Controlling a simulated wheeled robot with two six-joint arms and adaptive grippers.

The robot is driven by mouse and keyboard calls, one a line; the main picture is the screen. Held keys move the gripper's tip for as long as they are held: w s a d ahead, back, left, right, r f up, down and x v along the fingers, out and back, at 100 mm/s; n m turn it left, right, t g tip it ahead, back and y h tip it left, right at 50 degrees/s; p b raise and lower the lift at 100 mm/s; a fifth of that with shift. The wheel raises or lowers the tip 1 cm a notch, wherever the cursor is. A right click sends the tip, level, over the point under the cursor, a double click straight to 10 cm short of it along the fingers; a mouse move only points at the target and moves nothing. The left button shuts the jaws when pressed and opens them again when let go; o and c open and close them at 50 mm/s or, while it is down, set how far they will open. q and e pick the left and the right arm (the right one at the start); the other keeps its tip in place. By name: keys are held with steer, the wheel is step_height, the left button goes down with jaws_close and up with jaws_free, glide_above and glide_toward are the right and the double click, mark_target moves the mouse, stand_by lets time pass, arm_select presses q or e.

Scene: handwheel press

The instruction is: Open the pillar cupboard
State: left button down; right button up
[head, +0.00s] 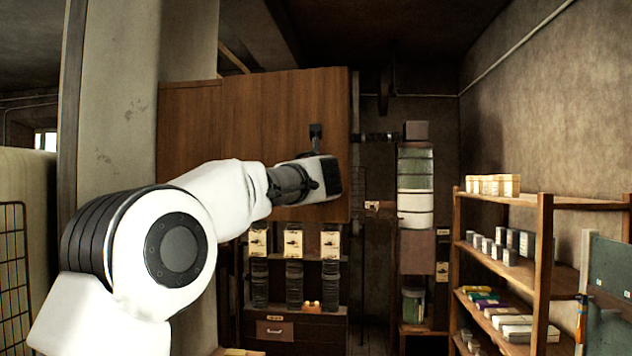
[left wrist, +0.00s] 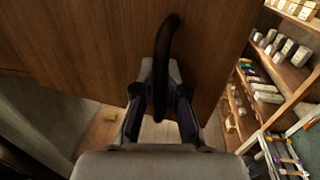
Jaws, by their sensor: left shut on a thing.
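The pillar cupboard shows as a brown wooden door (head: 255,115) beside the grey pillar in the head view. It also fills the upper part of the left wrist view (left wrist: 90,40). A dark curved handle (head: 316,131) stands out near the door's right edge. In the left wrist view the handle (left wrist: 166,45) runs down between the fingers of my left gripper (left wrist: 160,105), which is shut on it. In the head view my left gripper is largely hidden behind its own wrist. I cannot tell whether the door is ajar. My right gripper is not in view.
A grey pillar (head: 118,110) stands left of the door. Wooden shelves (head: 545,250) with boxes line the right side. A low drawer cabinet (head: 300,330) stands below and behind the door. A floor strip between cabinet and shelves looks clear.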

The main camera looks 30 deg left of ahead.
arm_select(q)
steer(key=shift+r, duration=0.15)
steer(key=c, duration=1.5)
jaws_free()
steer(key=shift+s+d, duration=0.25)
steer(key=shift+d, duration=0.05)
steer(key=shift+v, duration=3.65)
